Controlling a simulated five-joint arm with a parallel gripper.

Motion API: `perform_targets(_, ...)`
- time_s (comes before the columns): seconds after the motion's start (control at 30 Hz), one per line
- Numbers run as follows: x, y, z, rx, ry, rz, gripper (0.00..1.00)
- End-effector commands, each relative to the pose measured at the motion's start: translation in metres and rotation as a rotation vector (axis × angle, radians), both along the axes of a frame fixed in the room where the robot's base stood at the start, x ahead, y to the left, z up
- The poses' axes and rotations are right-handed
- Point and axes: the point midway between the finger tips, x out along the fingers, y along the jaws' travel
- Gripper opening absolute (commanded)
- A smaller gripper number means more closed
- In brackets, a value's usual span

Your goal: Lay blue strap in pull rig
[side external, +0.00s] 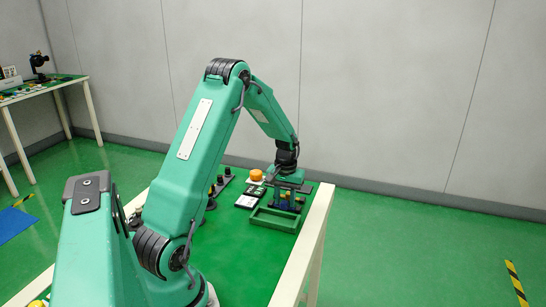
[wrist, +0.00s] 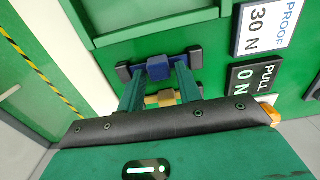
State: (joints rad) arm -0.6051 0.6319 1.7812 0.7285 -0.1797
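My gripper (wrist: 160,72) has its two green fingers on either side of the blue strap's (wrist: 158,66) middle block, which fills the gap between the fingertips. The strap runs crosswise, with a dark block at each end. In the side external view my gripper (side external: 286,183) points down at the far end of the green table, and the blue strap (side external: 285,199) shows small beneath it. A tan-yellow piece (wrist: 165,97) shows between the fingers, partly hidden by the black palm bar. I cannot clearly make out the pull rig; dark parts crowd around the gripper.
A green tray (side external: 272,224) stands in front of the gripper; its rim (wrist: 150,32) tops the wrist view. Cards reading "PROOF 30 N" (wrist: 267,28) and "PULL" (wrist: 258,87) lie to the right. An orange round piece (side external: 256,175) stands behind.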

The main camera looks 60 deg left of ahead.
Motion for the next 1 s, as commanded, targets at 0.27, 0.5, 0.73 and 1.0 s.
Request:
perform_targets(0.27,0.0,0.0,0.0,0.0,0.0,0.0,0.35)
perform_targets(0.5,0.0,0.0,0.001,0.0,0.0,0.0,0.01)
perform_targets(0.73,0.0,0.0,0.001,0.001,-0.001,0.0,0.01)
perform_targets(1.0,0.001,0.0,0.012,0.002,-0.004,0.0,0.01)
